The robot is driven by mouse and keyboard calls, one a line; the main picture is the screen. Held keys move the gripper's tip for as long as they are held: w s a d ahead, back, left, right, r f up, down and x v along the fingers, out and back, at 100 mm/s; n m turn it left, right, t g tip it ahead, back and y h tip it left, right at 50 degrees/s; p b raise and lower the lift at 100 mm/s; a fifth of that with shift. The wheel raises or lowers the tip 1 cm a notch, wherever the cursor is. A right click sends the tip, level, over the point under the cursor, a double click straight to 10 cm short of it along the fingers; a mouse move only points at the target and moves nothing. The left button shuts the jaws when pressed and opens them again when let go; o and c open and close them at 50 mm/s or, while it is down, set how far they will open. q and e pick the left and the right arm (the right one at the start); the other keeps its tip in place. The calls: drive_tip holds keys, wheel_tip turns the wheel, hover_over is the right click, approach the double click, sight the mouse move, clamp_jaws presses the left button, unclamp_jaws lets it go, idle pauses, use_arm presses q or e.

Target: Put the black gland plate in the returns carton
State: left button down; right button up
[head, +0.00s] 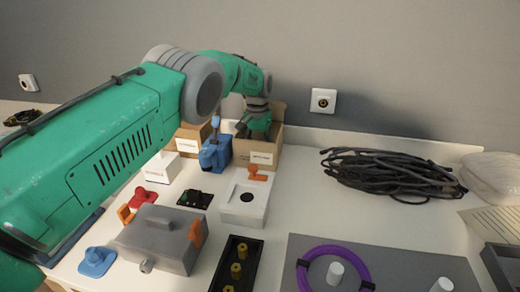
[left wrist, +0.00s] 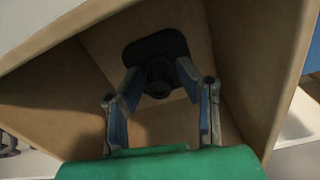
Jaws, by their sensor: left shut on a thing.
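The black gland plate (left wrist: 140,48) shows in the left wrist view as a dark rounded plate with a round black stub. My left gripper (left wrist: 160,82) is shut on it, a finger on each side of the stub. Both are inside the walls of an open cardboard carton (left wrist: 270,65). In the head view my left gripper (head: 258,126) is at the mouth of this carton (head: 262,158), which has a white label too small to read; the plate is hidden there. Whether the plate touches the carton floor I cannot tell. My right gripper is not in view.
Another carton (head: 190,145) stands to the left, with a blue tool (head: 215,152) between them. A white box (head: 245,202), a grey case (head: 160,238) and a black tray (head: 238,268) stand in front. A black cable coil (head: 390,173) lies right; the table between is clear.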

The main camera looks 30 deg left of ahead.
use_arm(q)
drive_tip(key=shift+a+f, duration=0.1)
drive_tip(key=shift+a, duration=0.2)
drive_tip(key=c, duration=1.6)
unclamp_jaws()
drive_tip(key=shift+a, duration=0.1)
drive_tip(key=o, duration=0.4)
drive_tip(key=shift+d, duration=0.2)
drive_tip(key=shift+o, duration=0.2)
drive_tip(key=shift+d+r, duration=0.2)
drive_tip(key=shift+d, duration=0.45)
drive_tip(key=shift+d+r, duration=0.25)
drive_tip(key=shift+r, duration=0.05)
drive_tip(key=r, duration=0.2)
drive_tip(key=a+r+p, duration=0.1)
drive_tip(key=r, duration=0.2)
drive_tip(key=shift+a+r, duration=0.3)
drive_tip(key=shift+a, duration=0.1)
drive_tip(key=shift+d+r+p, duration=0.1)
drive_tip(key=shift+r+p, duration=0.5)
drive_tip(key=shift+r, duration=2.25)
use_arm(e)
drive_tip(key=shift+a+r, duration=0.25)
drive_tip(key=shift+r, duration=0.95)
